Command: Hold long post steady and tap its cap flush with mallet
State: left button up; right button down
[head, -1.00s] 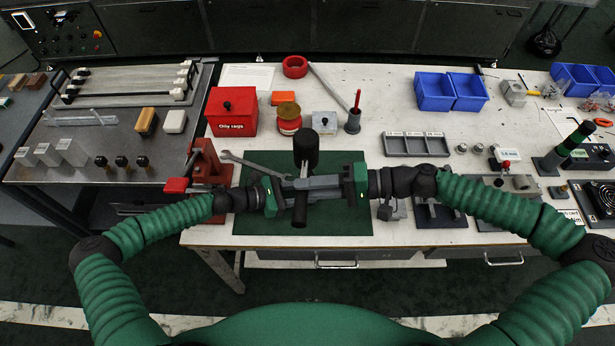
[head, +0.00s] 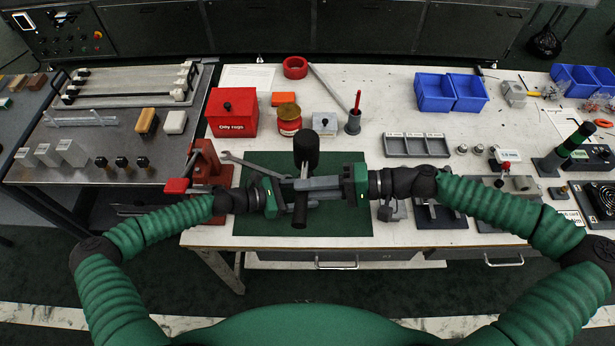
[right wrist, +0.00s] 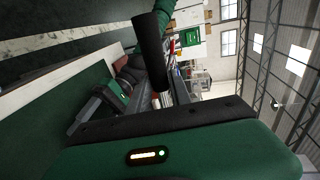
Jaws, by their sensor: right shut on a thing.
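My right gripper (head: 322,184) and my left gripper (head: 284,186) face each other over the green mat (head: 345,222), their fingers close together or overlapping. The right one is shut on what looks like the mallet (head: 306,150), whose thick black cylinder sticks out beyond the fingers. A thinner black rod (head: 300,209) shows on the near side; I cannot tell whether it belongs to the same piece. A black cylinder (right wrist: 151,50) also stands out in the right wrist view. The left fingers are partly hidden, so their opening is unclear. I cannot make out the long post or its cap with certainty.
A red vise (head: 205,163) and a wrench (head: 250,165) lie left of the grippers. A red oily rags box (head: 231,116), a red jar (head: 289,127) and a pen cup (head: 353,122) stand behind. A grey tray (head: 417,146) is on the right. The mat's front is clear.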

pick_arm(q)
jog(key=v, duration=1.1)
jog(key=shift+s+a, duration=0.1)
jog(key=shift+a, duration=0.15)
jog(key=shift+a+r, duration=0.1)
jog(key=shift+a, duration=0.1)
jog(key=shift+s, duration=0.1)
